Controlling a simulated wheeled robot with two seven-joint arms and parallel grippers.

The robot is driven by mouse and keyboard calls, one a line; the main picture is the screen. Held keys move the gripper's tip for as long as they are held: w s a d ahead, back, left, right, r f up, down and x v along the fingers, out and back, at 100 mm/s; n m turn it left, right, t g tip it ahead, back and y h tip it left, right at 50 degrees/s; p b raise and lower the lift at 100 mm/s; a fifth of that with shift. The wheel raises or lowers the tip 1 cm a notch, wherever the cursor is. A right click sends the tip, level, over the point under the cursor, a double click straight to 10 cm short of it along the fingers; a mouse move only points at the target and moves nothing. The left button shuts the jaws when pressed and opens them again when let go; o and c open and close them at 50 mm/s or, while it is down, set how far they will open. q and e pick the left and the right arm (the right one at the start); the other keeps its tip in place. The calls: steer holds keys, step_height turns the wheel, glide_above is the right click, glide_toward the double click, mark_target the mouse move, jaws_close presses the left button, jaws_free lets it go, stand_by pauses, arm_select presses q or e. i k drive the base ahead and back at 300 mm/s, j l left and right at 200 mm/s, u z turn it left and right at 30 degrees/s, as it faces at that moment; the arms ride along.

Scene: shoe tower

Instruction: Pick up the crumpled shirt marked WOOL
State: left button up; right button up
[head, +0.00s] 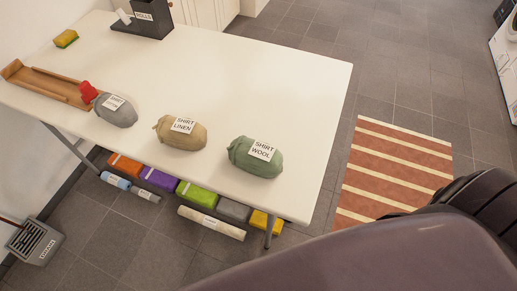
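The crumpled shirt marked WOOL (256,157) is a green bundle with a white label reading SHIRT WOOL. It lies on the white table (250,75) near the front edge, rightmost in a row of bundles. The tan bundle labelled SHIRT LINEN (180,133) lies to its left, apart from it. A grey bundle (116,110) with a hard-to-read label lies further left. Neither of my grippers shows in the head view. A large dark shape, likely part of my own body, fills the lower right.
A wooden tray (40,82), a sponge (66,39) and a dark box (143,17) stand on the table's left and back. Colored bundles (197,194) and rolls lie beneath. A striped rug (390,170) is right. The table's right half is clear.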

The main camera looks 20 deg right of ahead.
mark_target(254, 157)
steer(key=k+l+u, duration=0.1)
steer(key=k+l, duration=0.25)
steer(key=l, duration=0.15)
steer(key=k+l+u, duration=0.15)
steer(key=k+l, duration=0.2)
steer(key=l, duration=0.1)
